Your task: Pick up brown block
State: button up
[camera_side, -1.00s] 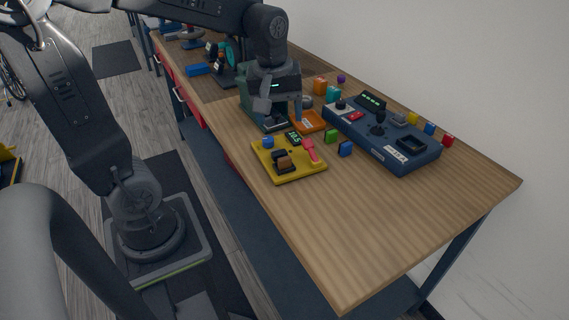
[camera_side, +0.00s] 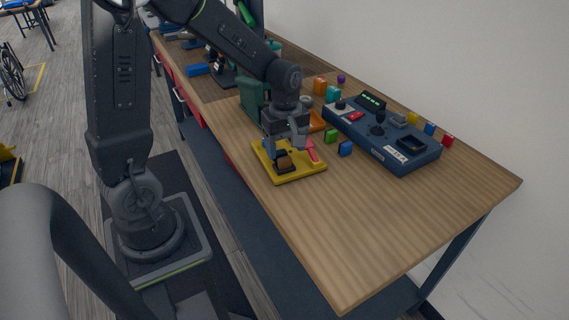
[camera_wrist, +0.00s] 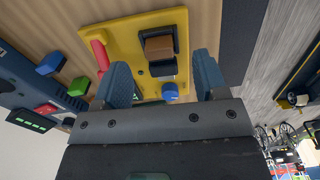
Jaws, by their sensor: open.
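The brown block (camera_wrist: 158,47) sits in a black holder (camera_wrist: 163,67) on the yellow board (camera_wrist: 120,37) in the wrist view. In the side view the brown block (camera_side: 285,163) shows on the yellow board (camera_side: 298,175), just below my gripper (camera_side: 285,150). In the wrist view my gripper (camera_wrist: 163,80) is open, with one blue-grey finger on each side and nothing held. The brown block lies beyond the fingertips in that view, roughly between their lines. I cannot tell the exact height of the fingers above it.
The yellow board also holds a red lever (camera_side: 311,151) and a blue block (camera_wrist: 170,91). A dark blue control panel (camera_side: 400,158) stands to the right, with small green (camera_side: 331,136) and blue (camera_side: 346,149) blocks before it. The table's near end is clear.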

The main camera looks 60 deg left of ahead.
aim_at(286, 160)
notch_tip(286, 160, down, 5)
jog(key=shift+w+a+r, duration=0.1)
jog(key=shift+w, duration=0.05)
jog(key=shift+c, duration=0.5)
jog(key=c, duration=0.9)
